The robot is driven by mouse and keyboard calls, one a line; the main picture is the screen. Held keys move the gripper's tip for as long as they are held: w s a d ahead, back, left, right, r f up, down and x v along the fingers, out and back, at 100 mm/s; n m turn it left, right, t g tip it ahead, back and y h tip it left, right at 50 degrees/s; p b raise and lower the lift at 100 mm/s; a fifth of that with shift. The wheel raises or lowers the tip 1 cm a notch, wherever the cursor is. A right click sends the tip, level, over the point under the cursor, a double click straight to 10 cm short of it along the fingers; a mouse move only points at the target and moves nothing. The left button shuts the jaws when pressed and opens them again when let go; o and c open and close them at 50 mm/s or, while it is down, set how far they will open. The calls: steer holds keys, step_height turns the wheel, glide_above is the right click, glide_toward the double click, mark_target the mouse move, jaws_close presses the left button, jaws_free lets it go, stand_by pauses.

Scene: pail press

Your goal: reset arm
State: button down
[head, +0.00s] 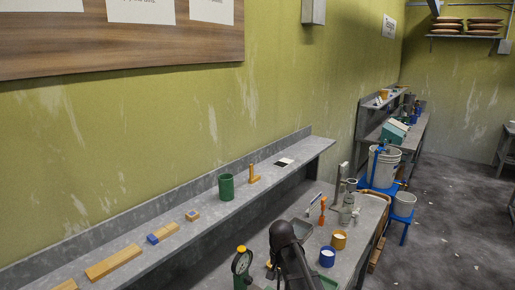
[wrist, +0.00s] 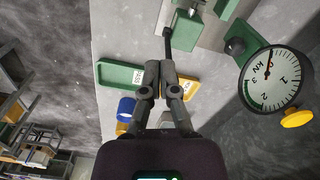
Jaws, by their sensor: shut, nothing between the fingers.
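My gripper (wrist: 160,78) is shut and empty in the wrist view, its two dark fingers together above the grey bench. Under and beside the fingertips lie a green tray (wrist: 112,73) with a label and a yellow tray (wrist: 188,86) with a label. A green block fixture (wrist: 186,30) stands beyond the fingertips. In the head view my dark arm (head: 288,252) reaches over the bench at bottom centre, and its own body hides the fingers there.
A dial gauge (wrist: 272,78) stands right of my gripper; it also shows in the head view (head: 241,263). A blue cup (head: 327,257) and a yellow cup (head: 338,240) stand on the bench. A green cup (head: 226,187) and wooden blocks line the shelf. A pail (head: 384,168) stands farther back.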

steer(key=s+d+f+n+b, duration=0.2)
steer(key=s+d+f+b, duration=0.1)
steer(key=s, duration=0.4)
steer(key=s+d+f+n+b, duration=0.1)
steer(key=s+d+f+b, duration=0.3)
steer(key=s+d+f, duration=0.1)
steer(key=shift+s+d+f+n, duration=0.2)
steer(key=shift+s+d+n, duration=0.2)
steer(key=shift+s+d, duration=0.6)
